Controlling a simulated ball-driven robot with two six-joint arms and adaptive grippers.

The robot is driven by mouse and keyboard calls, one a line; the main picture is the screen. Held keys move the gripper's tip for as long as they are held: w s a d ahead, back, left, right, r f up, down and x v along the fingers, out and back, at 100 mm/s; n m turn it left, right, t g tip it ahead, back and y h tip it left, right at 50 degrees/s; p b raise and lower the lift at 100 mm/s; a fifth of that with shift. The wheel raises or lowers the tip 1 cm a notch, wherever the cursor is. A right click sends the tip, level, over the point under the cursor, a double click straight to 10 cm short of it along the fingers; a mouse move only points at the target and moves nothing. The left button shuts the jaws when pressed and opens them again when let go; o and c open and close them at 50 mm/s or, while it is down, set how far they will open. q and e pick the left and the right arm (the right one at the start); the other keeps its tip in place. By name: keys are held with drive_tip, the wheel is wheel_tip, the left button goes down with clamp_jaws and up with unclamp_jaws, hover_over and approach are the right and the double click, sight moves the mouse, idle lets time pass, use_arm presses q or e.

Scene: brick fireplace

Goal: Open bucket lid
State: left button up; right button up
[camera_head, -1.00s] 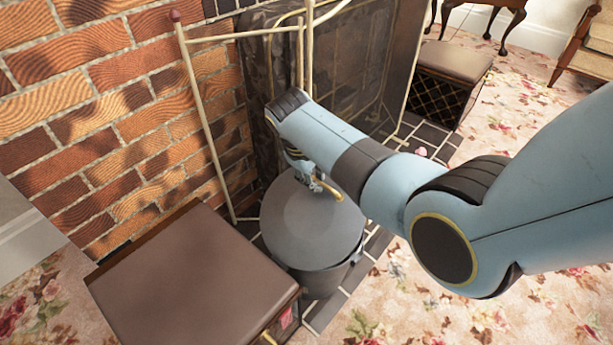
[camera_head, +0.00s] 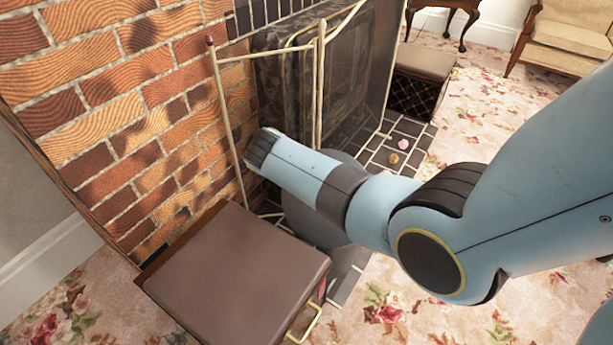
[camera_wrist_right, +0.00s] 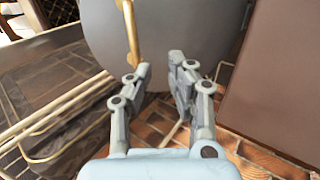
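The dark grey bucket (camera_head: 312,222) stands on the hearth between the brown box and the fireplace, largely hidden by my right arm in the head view. Its rounded grey surface (camera_wrist_right: 185,30) fills the top of the right wrist view. A brass handle (camera_wrist_right: 132,35) shows there, just left of my fingers. My right gripper (camera_wrist_right: 161,72) has its fingers a little apart, with nothing visible between them. In the head view the gripper is hidden behind my arm. Whether a finger touches the handle, and whether the lid is raised, I cannot tell. My left gripper is out of view.
A brown-topped box (camera_head: 235,280) stands close by the bucket. Cream metal rails (camera_head: 228,125) stand before the brick wall (camera_head: 110,90). A second dark box (camera_head: 420,80) sits beyond the fireplace. Flowered carpet (camera_head: 480,120) is open on the right.

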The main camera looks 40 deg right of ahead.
drive_tip(key=shift+o, duration=1.1)
drive_tip(key=shift+s+d+f, duration=0.2)
drive_tip(key=shift+d+f, duration=0.1)
drive_tip(key=shift+d, duration=0.15)
drive_tip(key=v, duration=0.8)
drive_tip(key=shift+s, duration=0.15)
